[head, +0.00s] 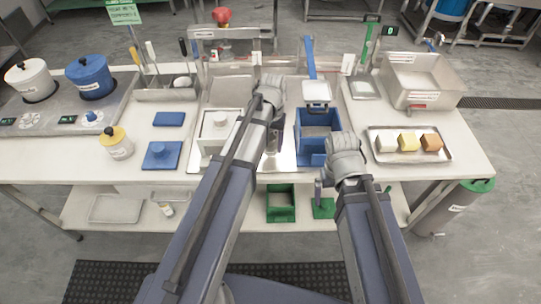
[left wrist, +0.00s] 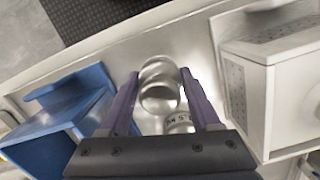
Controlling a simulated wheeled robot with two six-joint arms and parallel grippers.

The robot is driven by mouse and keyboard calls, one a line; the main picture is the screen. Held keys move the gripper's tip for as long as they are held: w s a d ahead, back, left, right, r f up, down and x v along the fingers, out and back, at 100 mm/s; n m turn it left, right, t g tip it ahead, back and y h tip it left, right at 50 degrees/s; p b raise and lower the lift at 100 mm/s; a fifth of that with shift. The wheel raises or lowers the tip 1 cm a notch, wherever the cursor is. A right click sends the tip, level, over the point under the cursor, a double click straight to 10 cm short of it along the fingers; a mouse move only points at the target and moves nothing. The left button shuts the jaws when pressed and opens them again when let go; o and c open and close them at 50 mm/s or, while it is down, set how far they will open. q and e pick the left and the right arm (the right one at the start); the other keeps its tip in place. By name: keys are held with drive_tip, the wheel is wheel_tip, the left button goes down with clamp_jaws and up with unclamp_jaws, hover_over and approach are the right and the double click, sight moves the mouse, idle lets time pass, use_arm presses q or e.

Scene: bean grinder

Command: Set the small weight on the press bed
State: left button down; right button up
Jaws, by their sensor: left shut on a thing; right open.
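My left gripper (left wrist: 160,75) is shut on a shiny, round metal weight (left wrist: 159,97), seen between its purple fingers in the left wrist view. A second metal piece (left wrist: 180,123) with dark lettering shows close beside it; whether it is separate is unclear. In the head view my left gripper (head: 275,138) points down between the white box (head: 215,130) and the blue open-topped box (head: 318,130); my arm hides most of it. I cannot tell which surface is the press bed. My right gripper (head: 322,188) is open, low at the table's front edge.
Blue and white pots stand on the left. Green pieces (head: 281,204) stand on the lower shelf.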

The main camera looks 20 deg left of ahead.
sight(271, 151)
use_arm(q)
drive_tip(key=shift+f+b, duration=1.8)
drive_tip(key=shift+f, duration=0.15)
drive_tip(key=shift+c, duration=0.5)
unclamp_jaws()
drive_tip(key=shift+r, duration=0.2)
drive_tip(key=r+p, duration=0.4)
drive_tip(key=w+r+p, duration=0.1)
drive_tip(key=r+p, duration=0.7)
drive_tip(key=shift+w, duration=0.25)
